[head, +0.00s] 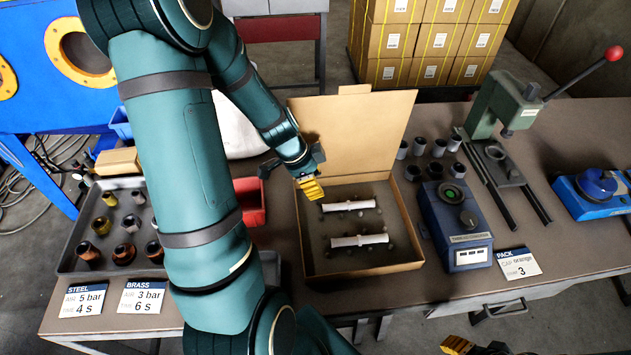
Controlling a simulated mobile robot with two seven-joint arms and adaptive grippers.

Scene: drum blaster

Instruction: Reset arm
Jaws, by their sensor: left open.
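My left gripper (312,188), with yellow fingers, is at the end of my teal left arm, which crosses the left and middle of the head view. It is open and appears empty. It hangs at the left side of an open cardboard box (375,268), near its back; the exact height above it is unclear. Two white rods (349,206) lie in the box, one behind the other, among small dark pegs. My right gripper (468,346) shows only in part at the bottom edge, beyond the table front, and its jaws cannot be judged.
A grey tray (78,262) with several metal and dark parts stands left. A red bin (250,196) is partly behind my arm. Right of the box are several dark cups (438,147), a blue device (455,228), a green lever press (500,110) and a blue unit (595,190).

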